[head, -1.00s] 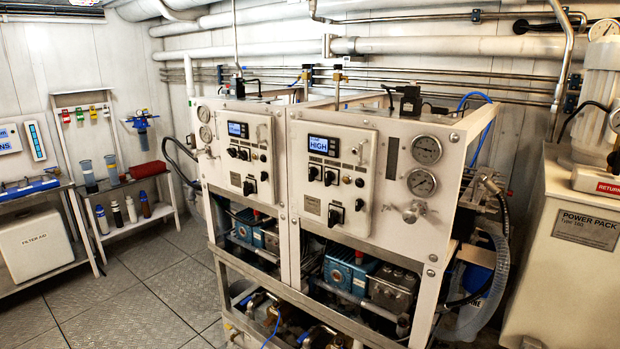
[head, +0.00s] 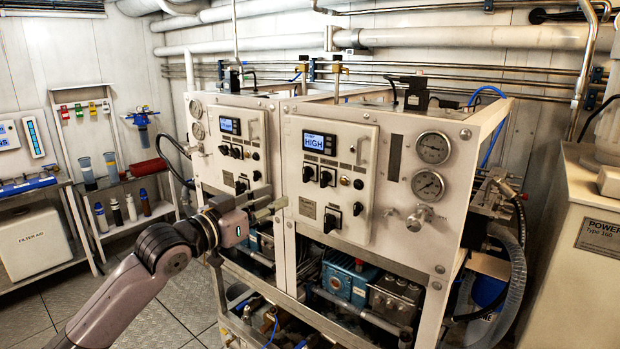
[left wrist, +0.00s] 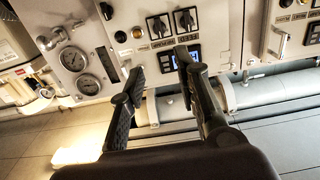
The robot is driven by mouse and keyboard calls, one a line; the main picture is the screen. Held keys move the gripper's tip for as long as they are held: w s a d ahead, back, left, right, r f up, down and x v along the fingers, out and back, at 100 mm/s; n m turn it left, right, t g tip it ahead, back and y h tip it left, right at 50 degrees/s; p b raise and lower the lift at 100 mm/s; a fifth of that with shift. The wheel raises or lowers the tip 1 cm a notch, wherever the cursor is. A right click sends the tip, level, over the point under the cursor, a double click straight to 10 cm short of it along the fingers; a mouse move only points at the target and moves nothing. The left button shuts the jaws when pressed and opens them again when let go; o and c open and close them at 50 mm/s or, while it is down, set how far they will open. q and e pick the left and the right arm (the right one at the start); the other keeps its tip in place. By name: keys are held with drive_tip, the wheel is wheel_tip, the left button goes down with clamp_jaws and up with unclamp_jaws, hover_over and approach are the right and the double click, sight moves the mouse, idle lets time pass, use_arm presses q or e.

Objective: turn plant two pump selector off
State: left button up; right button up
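The right-hand control panel (head: 330,185), next to the two gauges, has a lit display (head: 319,142) reading HIGH. Below the display are two black rotary knobs (head: 308,174) and (head: 326,178); a larger black knob (head: 331,222) sits lower. I cannot read which is the pump selector. My left gripper (head: 279,206) is in front of the gap between the two panels, left of the lower knob. My right gripper is out of view.
The left-hand panel (head: 238,150) has similar knobs. Two gauges (head: 432,147) and a metal valve knob (head: 421,216) are to the right. Pumps and pipes (head: 345,280) sit below. A power pack (head: 585,250) stands far right, a shelf (head: 135,225) far left.

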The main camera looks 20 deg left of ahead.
sight(322, 177)
use_arm(q)
drive_tip(key=p+x, duration=0.4)
drive_tip(key=x, duration=1.1)
drive_tip(key=shift+w+d+p, duration=0.1)
drive_tip(key=shift+w+p, duration=0.2)
drive_tip(key=shift+p, duration=0.1)
drive_tip(key=shift+w+d+f, duration=0.1)
drive_tip(key=shift+w+d, duration=0.15)
drive_tip(key=shift+w, duration=0.4)
drive_tip(key=shift+c, duration=0.6)
clamp_jaws()
